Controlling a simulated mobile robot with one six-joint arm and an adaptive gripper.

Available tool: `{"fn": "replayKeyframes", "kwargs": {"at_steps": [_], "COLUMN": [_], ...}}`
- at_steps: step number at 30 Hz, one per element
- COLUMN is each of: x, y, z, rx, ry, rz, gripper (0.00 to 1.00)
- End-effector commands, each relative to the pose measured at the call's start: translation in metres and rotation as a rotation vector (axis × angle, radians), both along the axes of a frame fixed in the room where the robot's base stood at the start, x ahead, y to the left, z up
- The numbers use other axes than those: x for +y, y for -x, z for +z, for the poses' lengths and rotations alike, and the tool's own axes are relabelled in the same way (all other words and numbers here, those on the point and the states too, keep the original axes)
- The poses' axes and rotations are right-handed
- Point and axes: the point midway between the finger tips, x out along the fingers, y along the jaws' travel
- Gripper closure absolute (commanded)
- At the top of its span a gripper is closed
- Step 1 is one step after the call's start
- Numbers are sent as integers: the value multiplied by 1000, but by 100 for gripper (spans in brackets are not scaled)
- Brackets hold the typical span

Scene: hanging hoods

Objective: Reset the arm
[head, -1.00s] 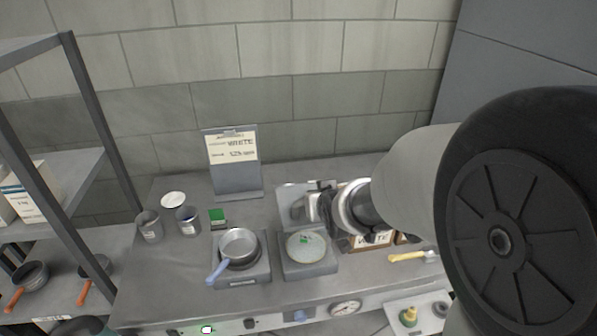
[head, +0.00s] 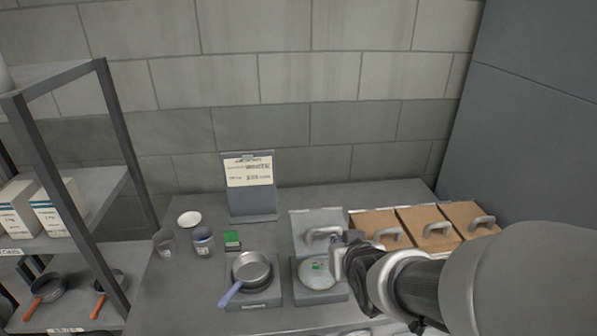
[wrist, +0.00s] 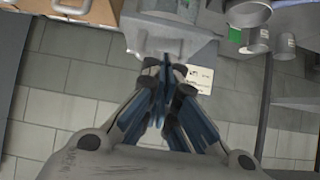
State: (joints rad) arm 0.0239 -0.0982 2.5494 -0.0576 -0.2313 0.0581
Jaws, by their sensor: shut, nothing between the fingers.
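My arm reaches in from the lower right of the head view. My gripper (head: 345,262) is over the bench, just in front of a grey lidded box with a handle (head: 318,226) and beside the right-hand plate with a round glassy disc (head: 318,272). I cannot tell whether it touches either. In the wrist view, my gripper's fingers (wrist: 165,68) come together at the tips, shut with nothing between them. The wrist view looks upside down, with the bench at the top and the wall tiles below.
A pan with a blue handle (head: 251,270) sits on the left plate. Two cups, a white dish (head: 189,219) and a sign stand (head: 250,188) are further left. Brown handled boxes (head: 430,228) line the back right. A shelf rack (head: 88,180) stands left.

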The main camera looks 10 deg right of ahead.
Motion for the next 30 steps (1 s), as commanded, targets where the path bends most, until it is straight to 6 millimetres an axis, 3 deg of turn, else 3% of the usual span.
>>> {"fn": "replayKeyframes", "kwargs": {"at_steps": [5, 8, 18, 21, 25, 30], "x": [0, -1, 3, 5, 6, 6], "y": [13, 35, 173, 203, 224, 225], "z": [3, 12, 36, 38, 38, 38], "rx": [19, 77, 394, 459, 504, 508], "ry": [2, 7, 10, 8, 7, 7], "rz": [-2, -5, 2, 8, 14, 14], "gripper": [100, 100, 100, 100, 100, 100]}}
